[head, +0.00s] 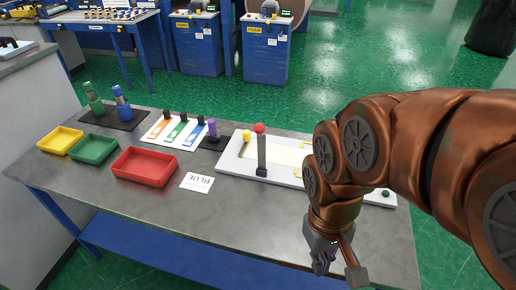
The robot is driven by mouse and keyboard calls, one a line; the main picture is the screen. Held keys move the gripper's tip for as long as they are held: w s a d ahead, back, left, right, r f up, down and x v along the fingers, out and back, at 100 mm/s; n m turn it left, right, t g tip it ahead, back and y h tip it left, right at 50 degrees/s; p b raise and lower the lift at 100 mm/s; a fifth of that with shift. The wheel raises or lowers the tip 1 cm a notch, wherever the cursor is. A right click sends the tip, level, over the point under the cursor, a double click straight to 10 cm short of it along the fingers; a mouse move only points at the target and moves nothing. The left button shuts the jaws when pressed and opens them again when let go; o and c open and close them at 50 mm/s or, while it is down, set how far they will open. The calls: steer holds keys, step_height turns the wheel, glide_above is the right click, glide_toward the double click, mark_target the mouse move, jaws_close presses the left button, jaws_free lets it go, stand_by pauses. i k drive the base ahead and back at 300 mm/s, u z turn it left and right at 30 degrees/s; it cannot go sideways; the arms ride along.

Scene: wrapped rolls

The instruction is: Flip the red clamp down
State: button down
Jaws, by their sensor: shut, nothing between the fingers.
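The red clamp appears as an upright dark grey lever with a red ball on top (260,129). It stands on a dark base near the left part of a white board (229,164) on the grey table. My gripper (338,268) hangs over the table's front right edge, to the right of and nearer than the clamp. It is shut and empty, apart from the clamp. My arm hides part of the white board's right side.
Yellow (60,141), green (93,149) and red (145,167) trays stand at the left. A white card (197,182) reading BLUE lies left of the board. Coloured strips with black knobs (183,119) lie behind. The table's front middle is clear.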

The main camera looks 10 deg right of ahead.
mark_target(259, 128)
steer(key=k, duration=0.5)
steer(key=u, duration=1.3)
steer(key=k, duration=0.6)
steer(key=z, duration=0.35)
steer(key=i, duration=0.5)
